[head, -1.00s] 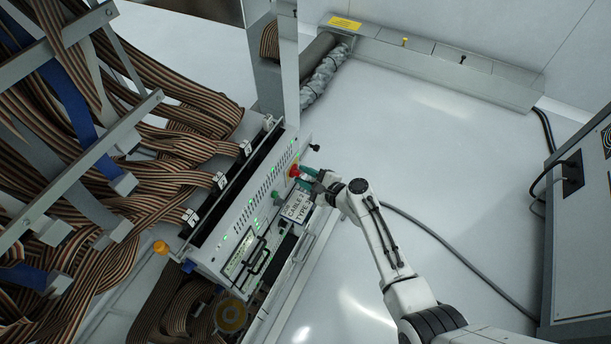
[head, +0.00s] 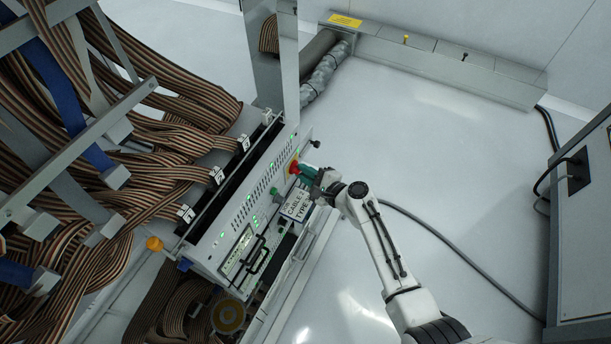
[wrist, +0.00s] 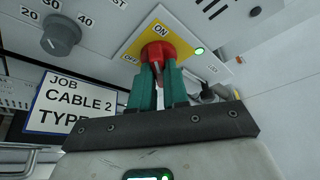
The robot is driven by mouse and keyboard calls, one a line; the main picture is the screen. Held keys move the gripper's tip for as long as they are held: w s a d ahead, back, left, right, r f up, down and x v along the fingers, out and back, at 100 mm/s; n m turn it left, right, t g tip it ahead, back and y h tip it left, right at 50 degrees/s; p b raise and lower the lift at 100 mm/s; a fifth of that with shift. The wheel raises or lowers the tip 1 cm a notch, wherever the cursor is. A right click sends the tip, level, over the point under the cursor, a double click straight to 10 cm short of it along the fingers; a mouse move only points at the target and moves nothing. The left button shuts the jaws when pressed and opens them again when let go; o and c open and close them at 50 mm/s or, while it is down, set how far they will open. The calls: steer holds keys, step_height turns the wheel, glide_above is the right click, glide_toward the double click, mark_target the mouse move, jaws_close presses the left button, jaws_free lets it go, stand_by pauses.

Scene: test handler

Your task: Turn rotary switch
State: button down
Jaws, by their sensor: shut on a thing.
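The red rotary switch (wrist: 166,50) sits on a yellow plate (wrist: 143,36) marked ON and OFF in the wrist view. In the head view the red switch (head: 294,168) is on the front panel of the test unit (head: 222,244). My gripper (wrist: 157,68), with green fingers, is shut on the red switch from the front. The fingertips hide part of the knob, so its exact angle is hard to read. In the head view my gripper (head: 305,172) reaches the panel from the right.
A grey dial (wrist: 61,36) with numbers is left of the switch. Striped ribbon cables (head: 190,100) fill the left. A grey cabinet (head: 585,240) stands at right.

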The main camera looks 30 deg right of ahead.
steer(key=f+n+t+b, duration=0.1)
steer(key=n+b, duration=0.1)
steer(key=b, duration=0.3)
steer(key=shift+s+f+n+h+b, duration=0.1)
steer(key=shift+f+n+h+b, duration=0.05)
steer(key=shift+n+h+b, duration=0.2)
steer(key=shift+r+n+t+b, duration=0.15)
steer(key=shift+n+t+b, duration=0.3)
steer(key=shift+n+b, duration=0.4)
steer(key=shift+r+n+t+b, duration=0.15)
steer(key=shift+n+t+b, duration=0.3)
steer(key=shift+n+b, duration=0.3)
steer(key=c, duration=1.1)
jaws_free()
steer(key=p+v, duration=0.1)
steer(key=v, duration=0.9)
steer(key=shift+s+p, duration=0.35)
steer(key=shift+s, duration=0.05)
